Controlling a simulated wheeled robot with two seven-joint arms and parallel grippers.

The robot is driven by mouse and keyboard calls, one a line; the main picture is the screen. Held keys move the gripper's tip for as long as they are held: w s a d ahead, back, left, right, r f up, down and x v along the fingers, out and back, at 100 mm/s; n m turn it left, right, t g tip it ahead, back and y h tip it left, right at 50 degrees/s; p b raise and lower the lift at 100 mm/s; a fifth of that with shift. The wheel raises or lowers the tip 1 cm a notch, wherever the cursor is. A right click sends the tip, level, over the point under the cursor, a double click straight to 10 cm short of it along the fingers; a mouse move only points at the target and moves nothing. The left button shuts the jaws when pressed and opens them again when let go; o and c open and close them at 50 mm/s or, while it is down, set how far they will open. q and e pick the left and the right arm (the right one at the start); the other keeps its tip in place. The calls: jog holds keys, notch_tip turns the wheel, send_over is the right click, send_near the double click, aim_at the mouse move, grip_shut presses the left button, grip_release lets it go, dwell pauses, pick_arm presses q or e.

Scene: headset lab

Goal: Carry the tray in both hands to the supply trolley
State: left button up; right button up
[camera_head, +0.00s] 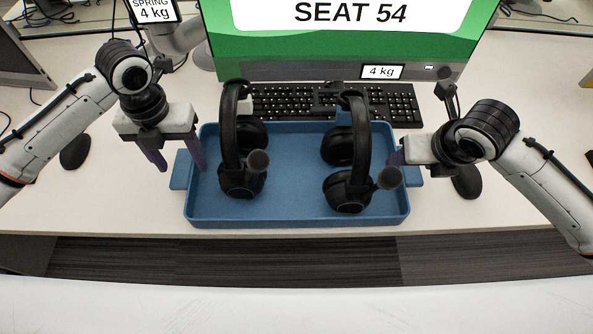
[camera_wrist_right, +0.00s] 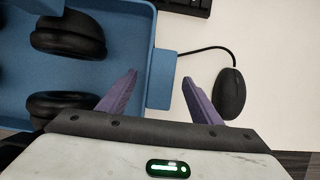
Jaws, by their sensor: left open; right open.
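The blue tray (camera_head: 290,219) lies on the desk with two black headsets in it. One headset (camera_head: 230,130) is in its left half and the other headset (camera_head: 361,140) in its right half. My left gripper (camera_head: 177,168) is open above the tray's left handle (camera_head: 179,172), its fingers pointing down. My right gripper (camera_head: 398,158) is open at the tray's right handle (camera_head: 414,176). In the right wrist view, the right gripper's purple fingers (camera_wrist_right: 160,85) are spread on either side of the handle tab (camera_wrist_right: 160,90), apart from it. The supply trolley is not in view.
A black keyboard (camera_head: 390,104) lies just behind the tray, below a green monitor (camera_head: 350,50) reading SEAT 54. Black mice lie on the left (camera_head: 75,152) and right (camera_head: 467,183). The desk's front edge is close before the tray.

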pick_arm(q)
jog(key=shift+f, duration=0.4)
pick_arm(e)
jog(key=shift+w+f, duration=0.15)
jog(key=shift+f, duration=0.25)
pick_arm(q)
jog(key=shift+c, duration=0.3)
pick_arm(e)
jog(key=shift+c, duration=0.3)
pick_arm(q)
grip_shut()
pick_arm(e)
grip_shut()
pick_arm(q)
jog(key=shift+r, duration=0.1)
pick_arm(e)
jog(key=shift+r, duration=0.1)
pick_arm(q)
jog(key=shift+r, duration=0.15)
pick_arm(e)
jog(key=shift+r, duration=0.1)
